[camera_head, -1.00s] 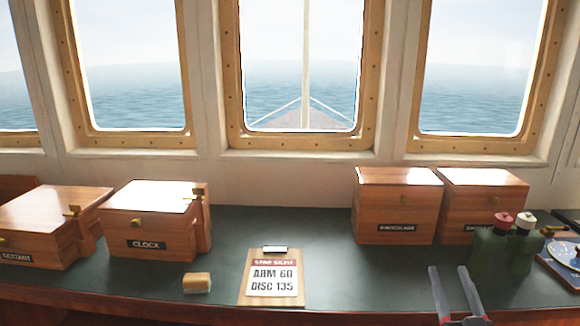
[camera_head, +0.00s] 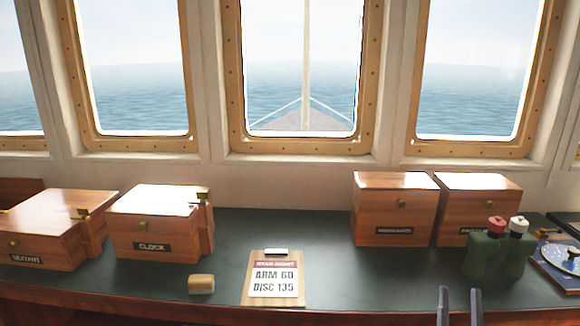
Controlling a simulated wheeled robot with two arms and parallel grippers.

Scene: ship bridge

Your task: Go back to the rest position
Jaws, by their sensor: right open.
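My right gripper (camera_head: 459,305) shows at the bottom edge of the head view, right of centre. Its two grey fingers point up and stand apart, with nothing between them. It is in front of the counter's near edge, left of and nearer than the green bottles. My left gripper is not in view.

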